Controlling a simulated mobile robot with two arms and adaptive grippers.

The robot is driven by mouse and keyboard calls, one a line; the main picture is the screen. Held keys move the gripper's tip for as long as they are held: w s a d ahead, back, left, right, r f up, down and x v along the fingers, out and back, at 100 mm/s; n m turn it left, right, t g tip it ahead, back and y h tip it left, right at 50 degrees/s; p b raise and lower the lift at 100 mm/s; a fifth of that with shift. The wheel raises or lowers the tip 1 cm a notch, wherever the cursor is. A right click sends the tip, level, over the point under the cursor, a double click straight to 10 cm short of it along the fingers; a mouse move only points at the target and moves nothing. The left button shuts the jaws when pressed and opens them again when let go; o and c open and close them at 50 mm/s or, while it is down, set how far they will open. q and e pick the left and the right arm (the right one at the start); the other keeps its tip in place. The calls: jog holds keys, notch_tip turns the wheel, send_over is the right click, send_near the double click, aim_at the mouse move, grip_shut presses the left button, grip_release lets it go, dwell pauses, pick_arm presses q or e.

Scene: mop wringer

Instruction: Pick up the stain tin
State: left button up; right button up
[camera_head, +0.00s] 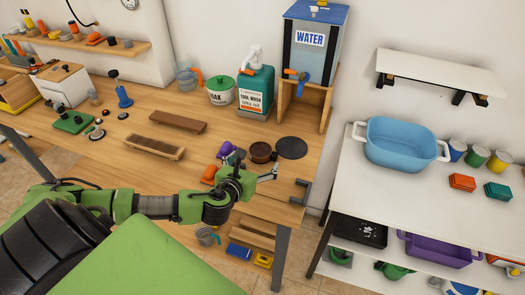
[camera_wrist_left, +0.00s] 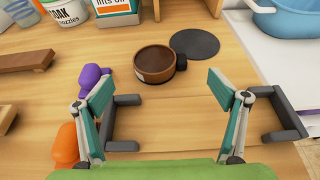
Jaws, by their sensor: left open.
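The stain tin (camera_head: 261,152) appears to be the low round brown tin near the table's right end. In the left wrist view the tin (camera_wrist_left: 155,68) has a brown inside, a small pale label and a dark knob at its right side. My left gripper (camera_head: 258,166) is open and empty, just on the near side of the tin. In the left wrist view the fingers of my left gripper (camera_wrist_left: 160,88) are spread wide, with the tin ahead of the gap between them and apart from both. My right gripper is not in view.
A flat dark disc (camera_head: 292,148) lies right of the tin. A purple item (camera_wrist_left: 92,78) and an orange one (camera_wrist_left: 66,143) lie by the left finger. A wooden brush (camera_head: 153,148), white bucket (camera_head: 220,91) and green jug (camera_head: 256,90) stand farther off. A white table (camera_head: 385,195) is at right.

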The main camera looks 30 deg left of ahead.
aim_at(263, 151)
pick_arm(q)
jog(key=x, duration=0.4)
jog(key=shift+w+a+f, duration=0.1)
jog(key=shift+w, duration=0.2)
jog(key=shift+p+x, duration=0.7)
jog(key=shift+x, duration=1.65)
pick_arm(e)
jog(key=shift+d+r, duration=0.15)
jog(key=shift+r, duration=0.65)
pick_arm(q)
jog(key=shift+s, duration=0.1)
jog(key=c, duration=1.4)
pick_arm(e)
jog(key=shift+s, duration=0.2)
